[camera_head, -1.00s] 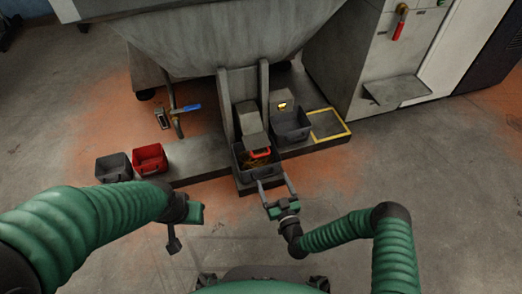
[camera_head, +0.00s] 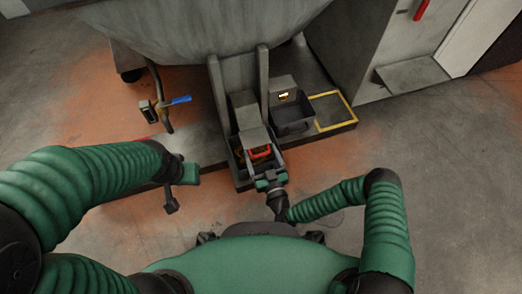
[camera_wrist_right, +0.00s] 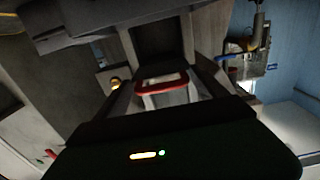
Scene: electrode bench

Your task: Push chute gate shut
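The chute (camera_head: 243,108) hangs below the large grey hopper, between two upright side plates. Its gate has a red handle (camera_head: 260,152), which also shows in the wrist view (camera_wrist_right: 162,84). My right gripper (camera_head: 262,166) is at the handle over the dark bin (camera_head: 240,178) under the chute. In the wrist view its fingers are spread, one on each side of the red handle, with gaps showing; contact cannot be told. My left gripper (camera_head: 188,174) is at the left, away from the chute; its fingers are too unclear to judge.
A second dark bin (camera_head: 292,120) stands right of the chute, beside a yellow-outlined square (camera_head: 332,110) on the plinth. A blue-handled valve (camera_head: 178,101) is at the left. A grey cabinet with a shelf (camera_head: 412,76) stands at the right. Open floor lies in front.

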